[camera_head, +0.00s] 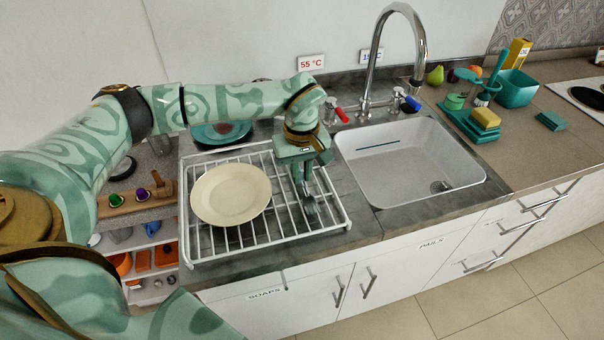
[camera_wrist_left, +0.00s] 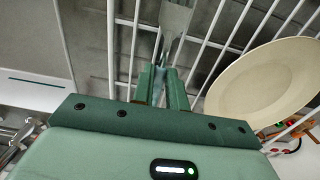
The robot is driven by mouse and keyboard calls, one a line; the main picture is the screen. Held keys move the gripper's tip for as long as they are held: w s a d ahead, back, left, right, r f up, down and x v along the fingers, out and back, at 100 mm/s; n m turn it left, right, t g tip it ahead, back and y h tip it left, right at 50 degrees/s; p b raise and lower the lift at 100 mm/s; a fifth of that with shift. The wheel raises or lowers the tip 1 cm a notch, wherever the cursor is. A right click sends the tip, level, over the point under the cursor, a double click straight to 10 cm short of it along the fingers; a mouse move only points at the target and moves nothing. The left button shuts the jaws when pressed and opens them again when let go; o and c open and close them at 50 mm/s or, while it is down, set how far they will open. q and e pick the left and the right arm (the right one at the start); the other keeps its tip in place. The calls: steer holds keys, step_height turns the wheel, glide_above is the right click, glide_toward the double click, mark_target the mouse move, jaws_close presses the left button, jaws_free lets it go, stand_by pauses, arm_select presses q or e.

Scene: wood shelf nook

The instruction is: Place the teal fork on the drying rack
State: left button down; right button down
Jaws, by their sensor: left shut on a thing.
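The white wire drying rack (camera_head: 345,217) stands on the grey counter left of the sink. My left gripper (camera_head: 305,188) points down over the rack's right part. It is shut on a slim grey-teal utensil, which I take to be the teal fork (camera_head: 310,209). In the left wrist view, the fork's broad end (camera_wrist_left: 175,18) extends past my left gripper (camera_wrist_left: 165,80), over the rack bars (camera_wrist_left: 137,35). The fingers hide part of its handle. I cannot tell whether the fork touches the bars. My right gripper is not in view.
A cream plate (camera_head: 230,193) lies on the rack's left part, close to my left gripper. The white sink (camera_head: 410,170) and its tall faucet (camera_head: 372,60) are to the right. A teal bowl (camera_head: 516,89) and sponges are farther right. A teal dish (camera_head: 221,133) sits behind the rack.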

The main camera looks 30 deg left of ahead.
mark_target(302, 178)
arm_select(q)
steer(key=shift+f, duration=0.35)
steer(key=shift+r, duration=0.1)
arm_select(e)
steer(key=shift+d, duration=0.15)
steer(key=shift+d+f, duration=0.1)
arm_select(q)
steer(key=c, duration=1.4)
jaws_free()
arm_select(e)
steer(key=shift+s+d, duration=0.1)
